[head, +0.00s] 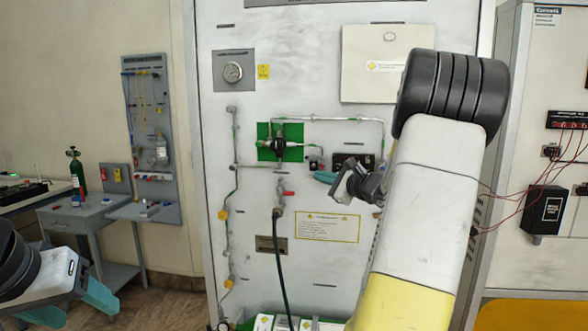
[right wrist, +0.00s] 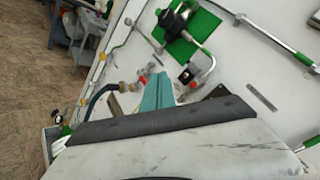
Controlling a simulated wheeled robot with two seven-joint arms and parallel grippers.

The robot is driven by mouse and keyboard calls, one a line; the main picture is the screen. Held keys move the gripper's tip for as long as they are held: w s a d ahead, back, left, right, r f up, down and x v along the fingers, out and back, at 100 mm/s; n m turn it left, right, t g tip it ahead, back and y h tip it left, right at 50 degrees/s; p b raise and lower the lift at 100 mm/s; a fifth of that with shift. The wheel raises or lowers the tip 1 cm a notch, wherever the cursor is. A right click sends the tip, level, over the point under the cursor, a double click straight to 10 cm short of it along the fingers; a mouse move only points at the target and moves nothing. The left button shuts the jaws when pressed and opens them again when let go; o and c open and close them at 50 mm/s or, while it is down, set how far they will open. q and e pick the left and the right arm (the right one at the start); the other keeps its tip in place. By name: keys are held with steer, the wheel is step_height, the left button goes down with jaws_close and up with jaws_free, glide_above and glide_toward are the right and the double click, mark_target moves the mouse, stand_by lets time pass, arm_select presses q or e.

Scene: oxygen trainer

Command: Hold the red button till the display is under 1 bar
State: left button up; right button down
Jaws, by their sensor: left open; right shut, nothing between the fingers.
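The red button (head: 314,164) is a small red spot on a dark block on the white panel, right of the green plate. In the right wrist view the red button (right wrist: 187,75) shows on its block just past my fingertips. My right gripper (head: 322,177) is shut and empty, its teal fingers close to the button block; it also shows in the right wrist view (right wrist: 160,78). I cannot tell whether it touches. A dark box, seemingly the display (head: 352,159), is right of the button; no reading is legible. My left gripper (head: 80,303) is open at lower left, far from the panel.
A black valve on a green plate (head: 268,143) and metal pipes surround the button. A red-handled valve (head: 286,193) with a dark hose (head: 281,265) is below. A round gauge (head: 232,71) is at upper left. A side table (head: 85,213) stands left.

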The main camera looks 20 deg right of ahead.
mark_target(322, 166)
steer(key=w+d, duration=0.4)
steer(key=w, duration=0.3)
steer(key=shift+w+d, duration=0.25)
steer(key=shift+d, duration=0.05)
steer(key=shift+w, duration=0.15)
stand_by(2.0)
steer(key=shift+w+d, duration=0.2)
steer(key=shift+w+d, duration=0.25)
steer(key=shift+w, duration=0.05)
stand_by(4.3)
